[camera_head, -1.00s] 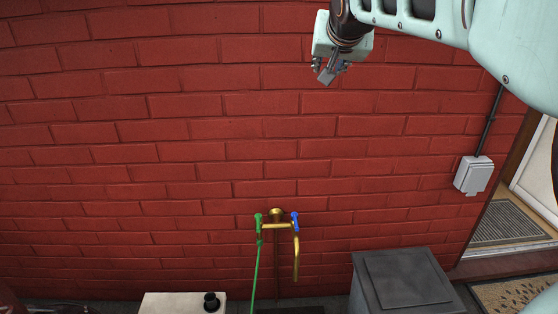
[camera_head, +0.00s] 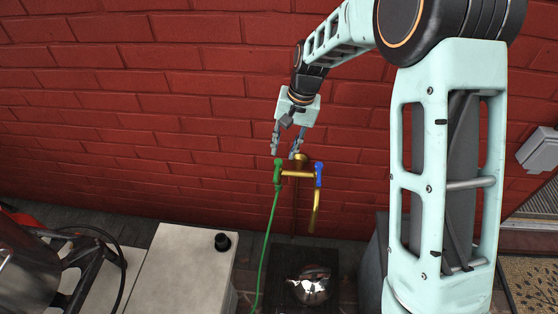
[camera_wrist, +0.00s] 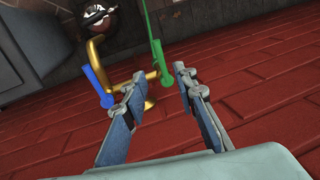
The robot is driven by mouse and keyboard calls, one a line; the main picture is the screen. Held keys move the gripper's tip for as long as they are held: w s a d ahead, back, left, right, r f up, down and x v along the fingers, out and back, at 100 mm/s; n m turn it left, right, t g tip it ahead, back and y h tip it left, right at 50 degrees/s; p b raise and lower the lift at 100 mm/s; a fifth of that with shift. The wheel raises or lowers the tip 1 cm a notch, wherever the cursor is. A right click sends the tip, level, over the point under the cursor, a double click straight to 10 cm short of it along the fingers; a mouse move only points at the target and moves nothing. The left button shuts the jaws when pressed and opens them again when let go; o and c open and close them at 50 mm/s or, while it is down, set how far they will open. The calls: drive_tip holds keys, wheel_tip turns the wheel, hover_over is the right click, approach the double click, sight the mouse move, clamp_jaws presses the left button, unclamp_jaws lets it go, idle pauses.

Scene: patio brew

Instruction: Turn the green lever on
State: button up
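The green lever (camera_head: 278,167) sits on the left end of a brass double tap (camera_head: 297,174), and a blue lever (camera_head: 319,174) sits on its right end. A green hose (camera_head: 266,245) hangs below the green lever. My gripper (camera_head: 284,152) is just above the tap with its fingers spread and pointing down. In the wrist view the green lever (camera_wrist: 163,75) shows beyond the gap between my open fingers (camera_wrist: 157,95), nearer the right finger. The blue lever (camera_wrist: 98,85) is left of the left finger. Nothing is between the fingers.
A red brick wall stands behind the tap. A pale box (camera_head: 180,268) with a black knob (camera_head: 222,242) is at lower left. A shiny round metal object (camera_head: 310,285) lies below the tap. A grey bin (camera_head: 371,265) is partly hidden by my arm.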

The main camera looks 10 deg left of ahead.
sight(277, 173)
drive_tip(key=f, duration=0.3)
drive_tip(key=a+f+b, duration=0.1)
drive_tip(key=f, duration=0.2)
drive_tip(key=a+f+b, duration=0.1)
drive_tip(key=f, duration=0.3)
drive_tip(key=shift+s+f, duration=0.1)
drive_tip(key=shift+c, duration=0.2)
clamp_jaws()
